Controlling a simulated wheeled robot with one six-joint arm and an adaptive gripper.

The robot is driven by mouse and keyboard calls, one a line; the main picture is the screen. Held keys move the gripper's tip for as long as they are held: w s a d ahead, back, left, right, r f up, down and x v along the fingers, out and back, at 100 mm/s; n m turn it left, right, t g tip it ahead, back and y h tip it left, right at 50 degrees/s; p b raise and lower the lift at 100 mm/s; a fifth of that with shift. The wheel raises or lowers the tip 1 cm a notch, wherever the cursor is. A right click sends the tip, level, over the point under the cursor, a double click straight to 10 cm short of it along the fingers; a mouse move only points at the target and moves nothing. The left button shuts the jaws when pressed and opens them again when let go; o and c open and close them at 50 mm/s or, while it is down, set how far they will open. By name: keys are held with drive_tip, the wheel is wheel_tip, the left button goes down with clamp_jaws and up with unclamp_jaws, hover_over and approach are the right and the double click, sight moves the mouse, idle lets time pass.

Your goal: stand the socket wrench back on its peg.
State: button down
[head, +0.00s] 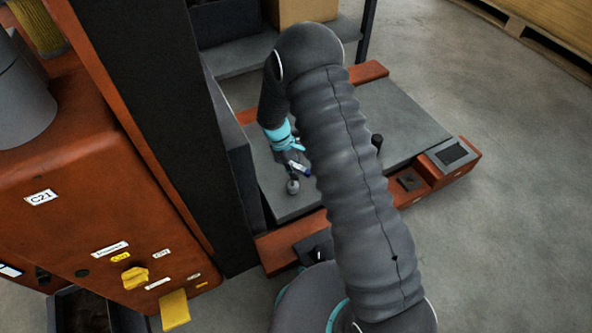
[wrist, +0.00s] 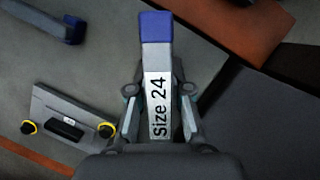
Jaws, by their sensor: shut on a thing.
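The socket wrench (wrist: 157,60) has a grey shaft with a blue end and a white label reading "Size 24". My gripper (wrist: 159,105) is shut on it, with one finger on each side of the labelled part. In the head view my gripper (head: 291,158) is over the grey platform at the left, and a small blue and white part of the wrench (head: 301,168) shows beside it. A round grey piece (head: 293,187) shows just below; I cannot tell whether it belongs to the wrench. I cannot make out the peg for certain.
A second blue-ended bar (wrist: 50,20) lies at upper left in the wrist view. Below it is a light plate (wrist: 75,108) with yellow-and-black knobs. A dark upright post (head: 377,141) stands on the grey platform (head: 405,125). The orange machine (head: 95,190) and its dark column are close on the left.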

drive_tip(key=shift+f+b, duration=0.35)
drive_tip(key=shift+f, duration=0.25)
drive_tip(key=shift+c, duration=2.2)
unclamp_jaws()
drive_tip(key=shift+r+p, duration=2.75)
drive_tip(key=shift+r, duration=1.8)
